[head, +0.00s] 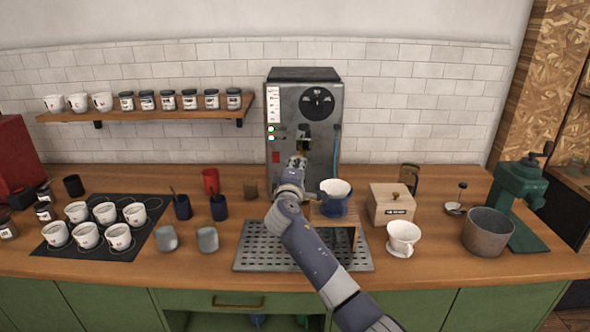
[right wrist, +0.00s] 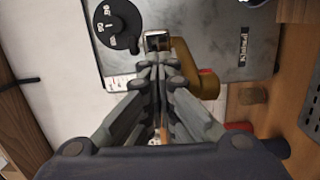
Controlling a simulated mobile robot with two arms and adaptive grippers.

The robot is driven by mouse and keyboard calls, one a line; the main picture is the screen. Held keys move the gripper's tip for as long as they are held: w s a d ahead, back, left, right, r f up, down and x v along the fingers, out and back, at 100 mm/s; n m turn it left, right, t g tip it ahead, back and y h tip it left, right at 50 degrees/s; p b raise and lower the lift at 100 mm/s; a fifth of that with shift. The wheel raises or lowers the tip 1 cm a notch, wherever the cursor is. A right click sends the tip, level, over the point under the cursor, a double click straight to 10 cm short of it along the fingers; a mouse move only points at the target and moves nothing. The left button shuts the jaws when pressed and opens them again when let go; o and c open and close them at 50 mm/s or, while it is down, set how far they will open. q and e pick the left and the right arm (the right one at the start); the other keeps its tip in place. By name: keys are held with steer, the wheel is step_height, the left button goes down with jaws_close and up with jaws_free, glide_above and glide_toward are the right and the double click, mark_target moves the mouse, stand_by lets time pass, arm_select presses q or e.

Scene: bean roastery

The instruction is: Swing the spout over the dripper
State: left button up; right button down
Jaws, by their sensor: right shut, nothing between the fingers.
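The spout is a brass, bent pipe on the steel machine's front; it shows in the right wrist view (right wrist: 207,87) just right of my fingertips. My right gripper (head: 298,163) is shut and empty, its tips close to a small metal block (right wrist: 157,40) beside the pipe; I cannot tell whether they touch. It also shows in the right wrist view (right wrist: 158,62). A blue dripper with a white lining (head: 334,207) stands on a small wooden stand (head: 352,236), right of my gripper. My arm hides part of the machine's lower front. My left gripper is out of view.
The steel machine (head: 278,95) stands against the tiled wall, behind a perforated drip tray (head: 255,255). A wooden box (head: 385,212), a white cup-shaped vessel (head: 403,234) and a grey pot (head: 486,234) are at right. White cups on a black mat (head: 150,236) are at left.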

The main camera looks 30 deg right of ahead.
steer(key=shift+n+t+y, duration=0.3)
steer(key=shift+y, duration=0.1)
steer(key=s+d, duration=0.1)
steer(key=d, duration=0.1)
steer(key=s+d+p, duration=0.1)
steer(key=d, duration=0.1)
steer(key=s+d+p, duration=0.1)
steer(key=d, duration=0.2)
steer(key=shift+s+r, duration=0.2)
steer(key=shift+r, duration=0.15)
arm_select(q)
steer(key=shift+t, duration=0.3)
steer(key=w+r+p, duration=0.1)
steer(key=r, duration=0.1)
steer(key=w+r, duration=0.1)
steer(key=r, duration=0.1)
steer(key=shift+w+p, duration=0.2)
steer(key=shift+p, duration=0.2)
arm_select(e)
steer(key=d+n+t+y, duration=0.1)
steer(key=d+n+y, duration=0.1)
steer(key=y, duration=0.1)
steer(key=shift+d+f+t, duration=0.3)
steer(key=shift+t, duration=0.1)
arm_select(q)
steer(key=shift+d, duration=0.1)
